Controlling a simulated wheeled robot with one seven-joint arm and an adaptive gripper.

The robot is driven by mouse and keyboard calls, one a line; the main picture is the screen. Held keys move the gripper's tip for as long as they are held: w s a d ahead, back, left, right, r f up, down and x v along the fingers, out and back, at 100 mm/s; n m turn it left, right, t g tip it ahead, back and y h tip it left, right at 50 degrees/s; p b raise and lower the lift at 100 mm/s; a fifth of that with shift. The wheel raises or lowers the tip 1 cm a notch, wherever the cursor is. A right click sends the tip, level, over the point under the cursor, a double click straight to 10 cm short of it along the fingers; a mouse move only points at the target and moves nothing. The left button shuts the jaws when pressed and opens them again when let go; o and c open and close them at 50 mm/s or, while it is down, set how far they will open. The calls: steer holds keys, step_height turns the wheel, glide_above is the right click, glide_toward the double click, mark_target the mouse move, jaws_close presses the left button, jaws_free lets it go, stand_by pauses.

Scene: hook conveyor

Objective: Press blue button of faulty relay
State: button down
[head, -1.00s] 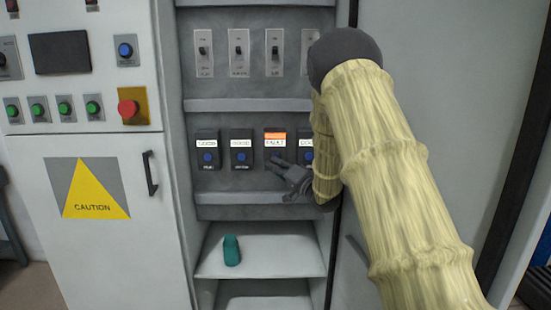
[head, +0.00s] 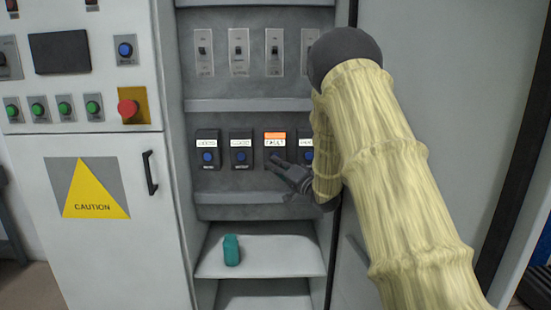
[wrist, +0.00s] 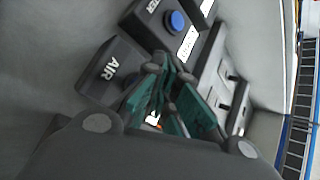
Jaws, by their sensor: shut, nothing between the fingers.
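The faulty relay (head: 275,139) is the third in a row of dark relay boxes in the cabinet. It has an orange top and a label reading FAULT; its blue button is hidden behind my gripper in the head view. My gripper (head: 277,164) is shut and empty, its fingertips at the lower part of this relay. I cannot tell whether they touch the button. In the wrist view my gripper (wrist: 175,85) has its fingers together among the relays, with a relay marked AIR (wrist: 110,70) and a blue button (wrist: 176,21) of another relay showing.
Other relays with blue buttons stand left (head: 240,150) and right (head: 306,148). Switches (head: 239,52) are above. A teal object (head: 232,250) stands on the lower shelf (head: 285,255). The left panel has a red emergency button (head: 128,109). The open door is at right.

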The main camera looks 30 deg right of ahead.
stand_by(0.4)
steer(key=shift+w+d, duration=0.2)
steer(key=shift+w, duration=0.15)
steer(key=shift+w+d+p, duration=0.2)
steer(key=shift+w+p, duration=0.15)
stand_by(0.9)
steer(key=shift+r, duration=0.1)
stand_by(0.3)
steer(key=shift+s+a, duration=0.45)
steer(key=shift+s, duration=0.25)
steer(key=shift+p, duration=0.3)
steer(key=s+a, duration=0.1)
steer(key=s, duration=0.2)
steer(key=s+a+p, duration=0.1)
steer(key=shift+s+a, duration=0.15)
steer(key=shift+a, duration=0.15)
stand_by(0.6)
